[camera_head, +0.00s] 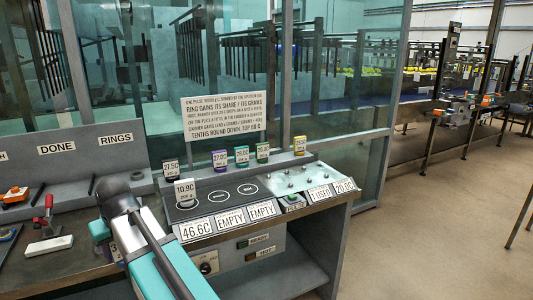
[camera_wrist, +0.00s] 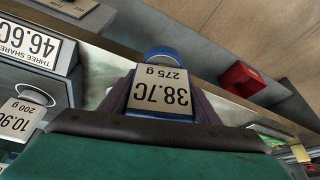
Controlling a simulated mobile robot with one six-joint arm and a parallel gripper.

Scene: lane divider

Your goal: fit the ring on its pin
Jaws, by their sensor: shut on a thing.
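In the wrist view my gripper (camera_wrist: 162,82) is shut on a blue piece (camera_wrist: 166,54) with a white card reading 38.7C, 275 g. The card covers much of the piece, so I cannot tell its full shape. In the head view my teal and dark arm fills the lower middle, and my fingertips and the held piece cannot be made out. No ring or matching pin can be clearly identified. A board at the left is lettered DONE (camera_head: 57,147) and RINGS (camera_head: 115,139).
A dark panel (camera_head: 217,202) has round marked spots, cards reading 46.6C and EMPTY, and a block tagged 10.9C (camera_head: 185,190). Several coloured tagged pieces stand along its back. A red box (camera_wrist: 242,78) shows in the wrist view.

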